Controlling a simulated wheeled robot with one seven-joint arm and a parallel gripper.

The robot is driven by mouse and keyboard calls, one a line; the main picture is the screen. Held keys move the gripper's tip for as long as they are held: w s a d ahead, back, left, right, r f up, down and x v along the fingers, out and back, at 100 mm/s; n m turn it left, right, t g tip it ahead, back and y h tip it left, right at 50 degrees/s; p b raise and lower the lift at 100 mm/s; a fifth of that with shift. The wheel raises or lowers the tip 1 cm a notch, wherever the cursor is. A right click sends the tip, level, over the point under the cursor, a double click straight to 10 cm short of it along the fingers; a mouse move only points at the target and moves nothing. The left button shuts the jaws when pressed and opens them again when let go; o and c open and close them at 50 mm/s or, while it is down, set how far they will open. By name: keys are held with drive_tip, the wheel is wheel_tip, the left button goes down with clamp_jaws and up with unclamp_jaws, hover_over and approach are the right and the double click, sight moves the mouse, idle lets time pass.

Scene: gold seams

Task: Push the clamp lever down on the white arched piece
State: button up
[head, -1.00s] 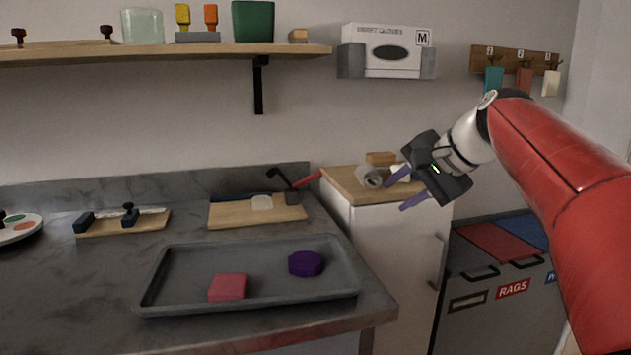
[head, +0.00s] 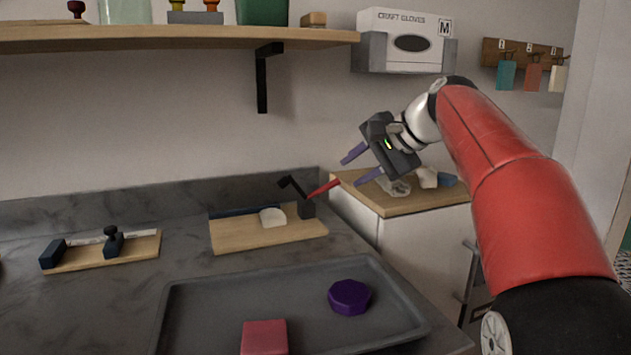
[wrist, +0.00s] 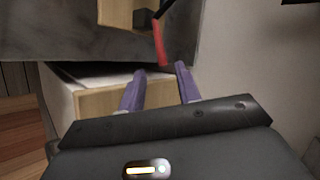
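The white arched piece (head: 272,217) lies on a wooden board (head: 234,237) on the grey counter. A dark clamp (head: 307,209) stands at the board's right end, with a black arm raised toward the upper left. Its red lever (head: 325,188) points up to the right; the lever also shows in the wrist view (wrist: 159,45). My gripper (head: 362,167) is in the air to the right of the lever, over the cabinet side. Its purple fingers are apart, with nothing between them. In the wrist view the gripper (wrist: 160,78) has the lever ahead of its fingertips, apart from them.
A grey tray (head: 200,320) with a purple octagonal piece (head: 349,296) and a pink block (head: 264,338) is in front. A second board with a dark clamp (head: 113,242) lies left. Small items sit on the cabinet top (head: 395,205). A shelf (head: 180,38) hangs above.

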sight(334, 183)
drive_tip(key=b+x, duration=0.1)
drive_tip(key=x, duration=0.7)
drive_tip(key=shift+c, duration=0.3)
clamp_jaws()
